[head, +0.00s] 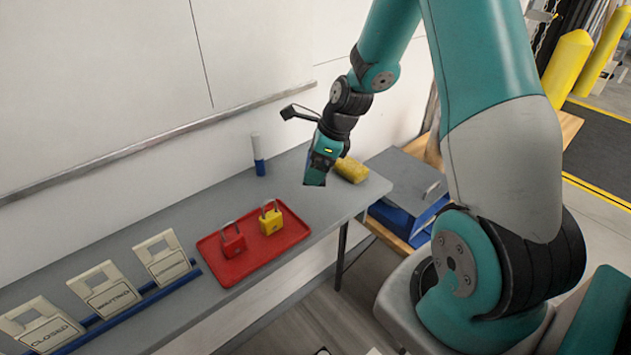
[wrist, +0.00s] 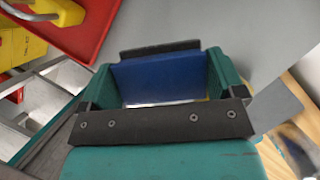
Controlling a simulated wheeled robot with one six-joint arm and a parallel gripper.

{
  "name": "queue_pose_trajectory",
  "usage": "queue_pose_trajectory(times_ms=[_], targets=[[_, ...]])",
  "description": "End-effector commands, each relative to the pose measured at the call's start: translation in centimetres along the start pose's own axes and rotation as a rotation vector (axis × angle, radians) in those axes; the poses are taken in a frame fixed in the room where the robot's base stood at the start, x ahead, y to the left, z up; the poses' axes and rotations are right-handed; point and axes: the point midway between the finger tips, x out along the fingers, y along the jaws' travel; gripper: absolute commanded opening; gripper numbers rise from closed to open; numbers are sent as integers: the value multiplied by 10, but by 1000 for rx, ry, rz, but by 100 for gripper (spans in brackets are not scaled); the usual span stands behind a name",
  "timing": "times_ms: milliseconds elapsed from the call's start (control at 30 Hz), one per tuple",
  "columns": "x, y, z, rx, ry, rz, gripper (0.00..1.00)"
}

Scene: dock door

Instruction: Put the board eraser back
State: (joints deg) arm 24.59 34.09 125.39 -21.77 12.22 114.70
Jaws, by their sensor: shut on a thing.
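My gripper (head: 316,174) points down over the grey shelf, between the red tray and a yellow sponge-like block. In the wrist view my gripper (wrist: 163,82) is shut on a blue block with a dark strip along its far edge, which looks like the board eraser (wrist: 160,78). The eraser sits between the two green fingers. In the head view it is mostly hidden by the gripper, and I cannot tell whether it touches the shelf. The whiteboard (head: 110,80) on the wall has a long narrow grey ledge (head: 160,143) under it.
The grey shelf (head: 205,213) holds a red tray (head: 225,272) with a red padlock (head: 232,241) and a yellow padlock (head: 270,218). A blue-and-white marker (head: 258,155) stands near the wall. The yellow block (head: 350,170) lies near the right end. Sign cards (head: 105,290) stand at left.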

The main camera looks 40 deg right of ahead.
Motion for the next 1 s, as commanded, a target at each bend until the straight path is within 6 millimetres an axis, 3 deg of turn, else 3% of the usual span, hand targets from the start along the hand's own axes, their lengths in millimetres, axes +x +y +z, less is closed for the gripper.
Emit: queue_pose_trajectory(times_ms=[500,833,867,900,1000], targets=[[56,0,-23,0,1,-1,69],[60,0,-25,-1,0,-2,69],[59,0,-24,-1,0,-2,95],[59,0,-24,-1,0,-2,100],[59,0,-24,-1,0,-2,100]])
